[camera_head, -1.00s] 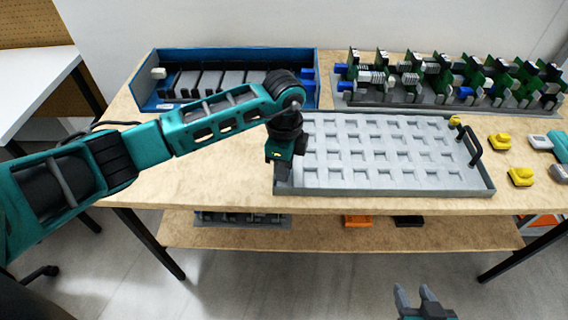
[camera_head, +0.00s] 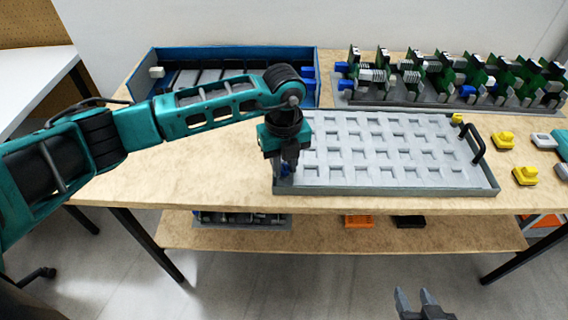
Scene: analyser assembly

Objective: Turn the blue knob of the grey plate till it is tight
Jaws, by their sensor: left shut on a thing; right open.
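The grey plate (camera_head: 390,182) lies flat on the table, a tray-like panel with rows of square recesses and a dark handle at its right end. My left gripper (camera_head: 288,168) points down at the plate's left end, its fingers shut on the blue knob (camera_head: 285,169). Only a small bit of blue shows between and below the fingers; the rest of the knob is hidden. My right gripper (camera_head: 419,298) is open and empty, low in front of the table.
A blue tray (camera_head: 150,78) with grey and dark parts stands behind my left arm. A rack of green boards (camera_head: 440,75) stands at the back right. Yellow pieces (camera_head: 503,140) lie right of the plate. A lower shelf (camera_head: 330,235) holds several parts.

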